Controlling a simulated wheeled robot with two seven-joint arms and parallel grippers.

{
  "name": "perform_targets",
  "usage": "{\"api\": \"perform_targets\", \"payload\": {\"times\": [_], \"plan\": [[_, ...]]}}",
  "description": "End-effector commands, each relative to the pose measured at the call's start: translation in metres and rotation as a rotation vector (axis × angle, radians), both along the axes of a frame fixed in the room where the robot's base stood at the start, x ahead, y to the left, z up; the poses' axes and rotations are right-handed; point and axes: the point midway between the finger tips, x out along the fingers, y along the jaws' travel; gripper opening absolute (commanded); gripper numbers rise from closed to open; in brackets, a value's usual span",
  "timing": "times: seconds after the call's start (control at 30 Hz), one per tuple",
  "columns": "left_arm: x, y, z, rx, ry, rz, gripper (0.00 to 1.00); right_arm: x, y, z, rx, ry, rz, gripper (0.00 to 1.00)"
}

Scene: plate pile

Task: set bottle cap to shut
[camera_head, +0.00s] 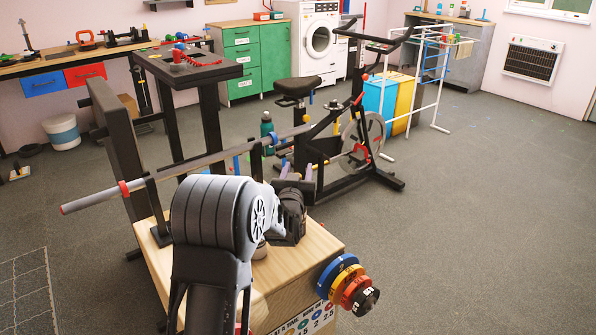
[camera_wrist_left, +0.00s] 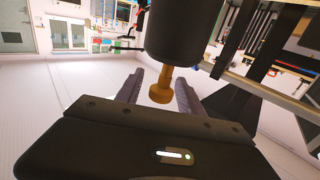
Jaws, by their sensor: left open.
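In the left wrist view, the jaws are open around an orange-yellow knob (camera_wrist_left: 160,88) at the end of a dark cylinder (camera_wrist_left: 180,32). I cannot tell whether this cylinder is the bottle, or whether the jaws touch the knob. My left arm hides part of the box top. My right gripper does not show.
A long bar (camera_head: 105,195) crosses above the wooden box (camera_head: 300,265). Coloured weight discs (camera_head: 340,280) sit at the box's right end. The exercise bike (camera_head: 345,145) stands behind the gripper, and a dark-topped bench (camera_head: 190,70) is behind left. The floor at right is clear.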

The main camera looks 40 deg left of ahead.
Motion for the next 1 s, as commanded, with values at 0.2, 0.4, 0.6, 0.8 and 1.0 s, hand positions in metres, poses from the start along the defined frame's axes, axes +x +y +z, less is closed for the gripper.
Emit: {"api": "perform_targets", "payload": {"times": [0.2, 0.4, 0.6, 0.8, 1.0], "plan": [[0.0035, 0.0023, -0.0002, 0.000, 0.001, 0.001, 0.45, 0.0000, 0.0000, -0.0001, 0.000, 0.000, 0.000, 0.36], [0.0034, 0.0022, -0.0002, 0.000, 0.001, 0.000, 0.38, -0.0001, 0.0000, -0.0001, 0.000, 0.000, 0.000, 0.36], [0.0033, 0.0021, -0.0001, 0.000, 0.001, 0.000, 0.21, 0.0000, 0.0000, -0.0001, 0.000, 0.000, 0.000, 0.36], [0.0032, 0.0021, -0.0001, 0.000, 0.001, 0.000, 0.05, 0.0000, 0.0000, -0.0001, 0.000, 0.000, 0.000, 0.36], [0.0033, 0.0020, -0.0001, 0.000, 0.001, 0.000, 0.00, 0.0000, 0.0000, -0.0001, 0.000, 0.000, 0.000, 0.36]]}}
